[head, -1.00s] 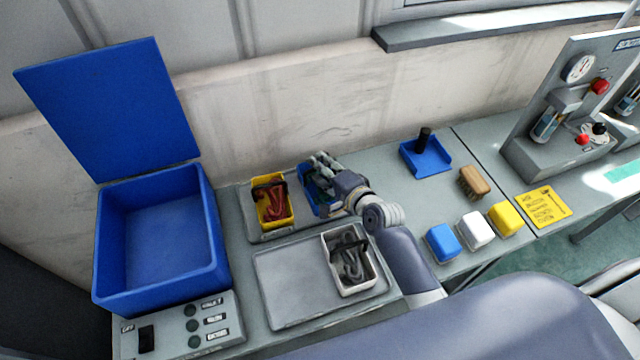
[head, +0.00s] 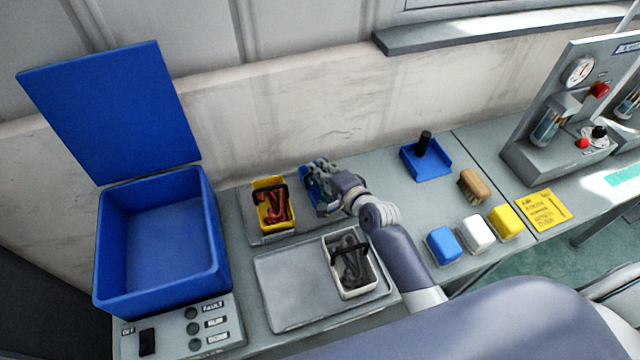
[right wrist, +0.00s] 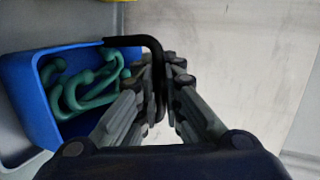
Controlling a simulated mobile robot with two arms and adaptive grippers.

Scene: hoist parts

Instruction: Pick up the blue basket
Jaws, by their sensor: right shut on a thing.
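The blue basket (head: 308,186) is at the back of the bench, right of the yellow basket, partly hidden by my right gripper (head: 326,184). In the right wrist view the blue basket (right wrist: 32,112) is at the left, with green hooks or chain parts (right wrist: 88,85) inside. Its black handle (right wrist: 148,41) runs between the fingers of my right gripper (right wrist: 165,78), which is shut on it. I cannot tell clearly how far the basket is off the tray. My left gripper is not in view.
A yellow basket (head: 261,211) with red parts stands beside it. A white basket (head: 371,283) with grey parts stands on the front tray (head: 290,295). A large open blue box (head: 105,240) is at the left. A blue holder (head: 428,166), brush and blocks are to the right.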

